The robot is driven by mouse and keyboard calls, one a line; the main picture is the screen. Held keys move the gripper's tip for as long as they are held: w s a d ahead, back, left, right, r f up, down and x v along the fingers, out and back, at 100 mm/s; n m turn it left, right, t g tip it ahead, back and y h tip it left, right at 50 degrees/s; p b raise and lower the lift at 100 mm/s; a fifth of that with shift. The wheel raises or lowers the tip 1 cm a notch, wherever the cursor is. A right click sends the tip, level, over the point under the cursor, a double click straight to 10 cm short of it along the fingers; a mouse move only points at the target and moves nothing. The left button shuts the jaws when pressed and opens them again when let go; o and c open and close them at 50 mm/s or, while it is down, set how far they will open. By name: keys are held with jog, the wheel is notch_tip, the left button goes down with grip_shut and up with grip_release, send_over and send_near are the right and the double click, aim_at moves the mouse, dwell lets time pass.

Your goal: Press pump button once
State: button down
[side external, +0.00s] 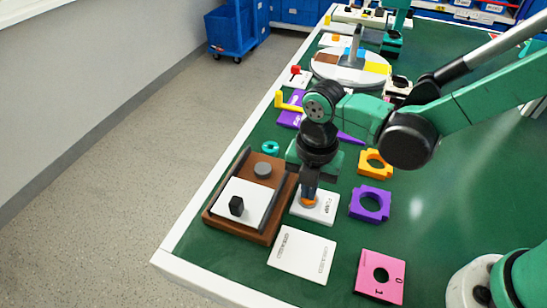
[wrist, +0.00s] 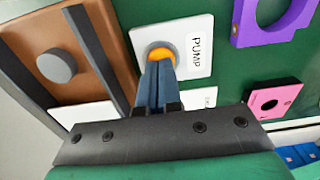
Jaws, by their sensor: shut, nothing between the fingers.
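The pump button is an orange round button (wrist: 160,55) on a white plate (wrist: 197,60) marked PUMP. In the side external view the plate (side external: 327,207) lies on the green table, with a bit of the orange button (side external: 308,201) showing under my fingers. My gripper (side external: 309,196) points down over the button. In the wrist view its two blue fingers (wrist: 158,72) are shut together and empty, with their tips at the near edge of the button. I cannot tell whether the tips touch it or whether it is pressed down.
A brown wooden box (side external: 215,222) with a white panel and dark rails stands left of the pump plate. A white labelled plate (side external: 302,255) lies in front. A purple ring piece (side external: 357,204), an orange one (side external: 363,163) and a pink plate (side external: 381,292) lie to the right.

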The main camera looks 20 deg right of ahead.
jog(key=shift+f, duration=0.9)
notch_tip(320, 180, up, 15)
jog(key=shift+f, duration=0.2)
dwell(0.8)
jog(key=s+d+m+t, duration=0.1)
jog(key=d+m+t, duration=0.2)
jog(key=d+m, duration=0.4)
jog(key=s+d+f+m+t, duration=0.1)
jog(key=d+m+t, duration=0.3)
jog(key=m, duration=1.6)
jog(key=d, duration=0.4)
jog(key=shift+f, duration=0.15)
